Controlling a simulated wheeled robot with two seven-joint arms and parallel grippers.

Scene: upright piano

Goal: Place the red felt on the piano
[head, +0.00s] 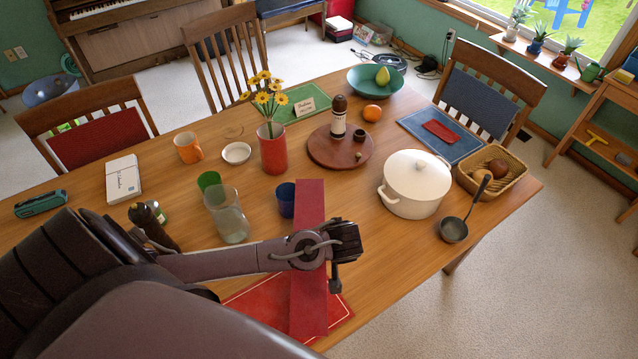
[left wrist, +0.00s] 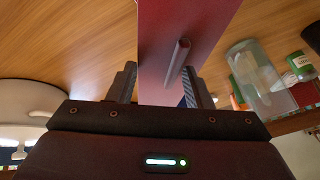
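The red felt (head: 308,205) is a long, straight strip in the middle of the head view. It overlaps the blue cup and the red placemat in the picture and looks raised above the table. My left gripper (head: 335,262) is at its middle part. My right gripper is out of view.
The wooden table (head: 350,190) is crowded: a white pot (head: 415,183), ladle (head: 455,228), red vase (head: 273,150), clear glass (head: 230,220) and blue cup (head: 286,198) stand near the felt. Chairs (head: 225,60) stand between table and piano. Carpet at right is clear.

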